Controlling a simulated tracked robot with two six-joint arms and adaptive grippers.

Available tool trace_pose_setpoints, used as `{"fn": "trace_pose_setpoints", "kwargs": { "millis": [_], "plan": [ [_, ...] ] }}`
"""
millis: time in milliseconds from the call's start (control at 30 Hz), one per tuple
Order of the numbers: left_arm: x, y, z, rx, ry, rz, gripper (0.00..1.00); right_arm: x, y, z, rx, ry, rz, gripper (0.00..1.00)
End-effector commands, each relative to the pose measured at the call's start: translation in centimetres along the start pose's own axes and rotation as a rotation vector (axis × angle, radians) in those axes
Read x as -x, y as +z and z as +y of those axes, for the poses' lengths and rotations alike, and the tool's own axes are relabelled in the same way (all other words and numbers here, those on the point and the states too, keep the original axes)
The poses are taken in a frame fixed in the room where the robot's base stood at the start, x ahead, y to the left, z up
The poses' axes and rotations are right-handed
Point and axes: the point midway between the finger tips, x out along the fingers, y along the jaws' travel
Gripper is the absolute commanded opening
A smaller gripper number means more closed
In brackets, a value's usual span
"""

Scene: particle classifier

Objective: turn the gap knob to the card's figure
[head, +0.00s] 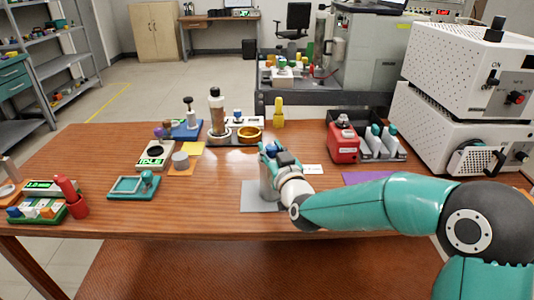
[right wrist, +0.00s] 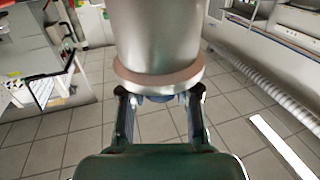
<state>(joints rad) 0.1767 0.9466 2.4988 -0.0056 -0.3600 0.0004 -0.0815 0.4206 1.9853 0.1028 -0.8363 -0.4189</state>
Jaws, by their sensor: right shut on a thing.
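A grey metal cylinder (head: 267,188) stands upright on a grey mat (head: 254,203) near the front middle of the table. The blue gap knob (head: 271,150) is at its top. My right gripper (head: 277,153) is at this top end, shut on the knob. In the right wrist view the metal body (right wrist: 158,35) with a copper-coloured rim fills the upper middle, and part of the blue knob (right wrist: 158,98) shows between my fingers. A small white card (head: 312,169) lies to the right; its figure is too small to read. My left gripper is not in view.
A yellow bottle (head: 278,115) and a brass ring (head: 250,134) stand behind. A red device (head: 343,143) and a dark rack (head: 384,150) are at the back right. A purple mat (head: 368,178) lies behind my right arm.

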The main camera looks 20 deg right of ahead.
Motion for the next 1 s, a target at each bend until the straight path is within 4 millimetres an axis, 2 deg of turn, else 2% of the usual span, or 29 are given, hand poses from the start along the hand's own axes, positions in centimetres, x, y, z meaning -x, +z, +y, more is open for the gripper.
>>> {"fn": "trace_pose_setpoints", "kwargs": {
  "millis": [200,233,400,767,867,1000],
  "plan": [
    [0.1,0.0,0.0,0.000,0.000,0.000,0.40,0.0,-0.1,0.1,0.001,0.002,0.000,0.00],
    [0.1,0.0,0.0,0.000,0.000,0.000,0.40,0.0,-0.1,0.1,0.001,0.002,0.000,0.33],
    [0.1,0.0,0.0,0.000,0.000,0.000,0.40,0.0,0.0,0.1,0.000,0.001,0.000,0.58],
    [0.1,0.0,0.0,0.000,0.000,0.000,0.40,0.3,0.0,0.1,0.000,0.001,-0.001,0.58],
    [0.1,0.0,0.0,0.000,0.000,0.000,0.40,1.1,-0.1,0.1,0.000,0.001,0.000,0.58],
    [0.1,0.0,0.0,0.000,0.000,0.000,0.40,3.3,0.0,0.1,0.000,0.001,-0.001,0.58]
  ]
}}
